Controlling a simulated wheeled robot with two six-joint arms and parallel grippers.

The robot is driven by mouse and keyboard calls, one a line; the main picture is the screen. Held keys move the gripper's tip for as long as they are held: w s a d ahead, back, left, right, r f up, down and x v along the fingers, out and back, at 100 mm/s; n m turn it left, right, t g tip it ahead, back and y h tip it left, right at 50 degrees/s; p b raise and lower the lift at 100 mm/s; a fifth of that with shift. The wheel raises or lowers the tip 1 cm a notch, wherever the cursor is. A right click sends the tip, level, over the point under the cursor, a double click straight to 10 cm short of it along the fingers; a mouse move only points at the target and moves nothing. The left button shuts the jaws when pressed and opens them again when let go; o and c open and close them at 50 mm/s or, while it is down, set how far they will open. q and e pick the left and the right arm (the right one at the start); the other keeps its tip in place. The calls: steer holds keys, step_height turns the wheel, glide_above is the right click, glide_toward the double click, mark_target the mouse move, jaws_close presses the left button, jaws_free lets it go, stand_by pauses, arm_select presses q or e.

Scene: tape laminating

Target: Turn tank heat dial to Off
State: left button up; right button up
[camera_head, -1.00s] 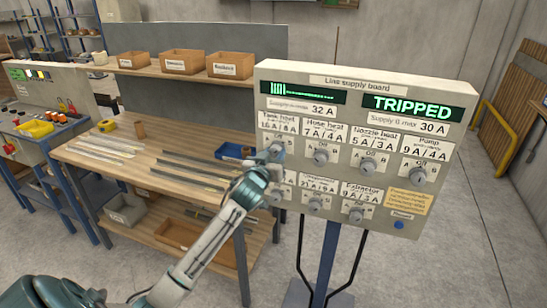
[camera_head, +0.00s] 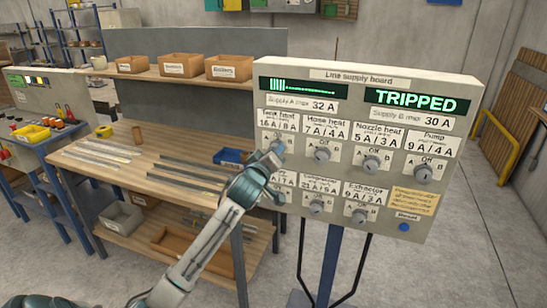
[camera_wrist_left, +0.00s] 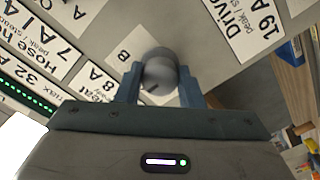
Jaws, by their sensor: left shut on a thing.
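The line supply board (camera_head: 360,90) stands at the right of the head view, and its display (camera_head: 415,101) reads TRIPPED. The tank heat dial is at the upper left of the board, under a label (camera_head: 279,122) reading 16 A/8 A. In the head view my gripper mostly covers it. My left gripper (camera_head: 276,148) is at this dial. In the left wrist view its two fingers are shut on the grey round knob (camera_wrist_left: 159,74), one on each side. A B mark (camera_wrist_left: 124,56) shows beside the knob; its pointer setting is hard to read. My right gripper is not in view.
Other dials sit close by: hose heat (camera_head: 322,154), nozzle heat (camera_head: 371,163) and pump (camera_head: 421,172). A lower row includes the extractor dial (camera_head: 359,215). A blue button (camera_head: 404,227) is at lower right. A wooden workbench (camera_head: 130,170) stands left, behind my arm.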

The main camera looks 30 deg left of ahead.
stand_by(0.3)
arm_select(q)
steer(key=o, duration=1)
steer(key=b+v, duration=0.3)
steer(key=v, duration=0.8)
steer(key=shift+b, duration=0.4)
steer(key=shift+w, duration=0.1)
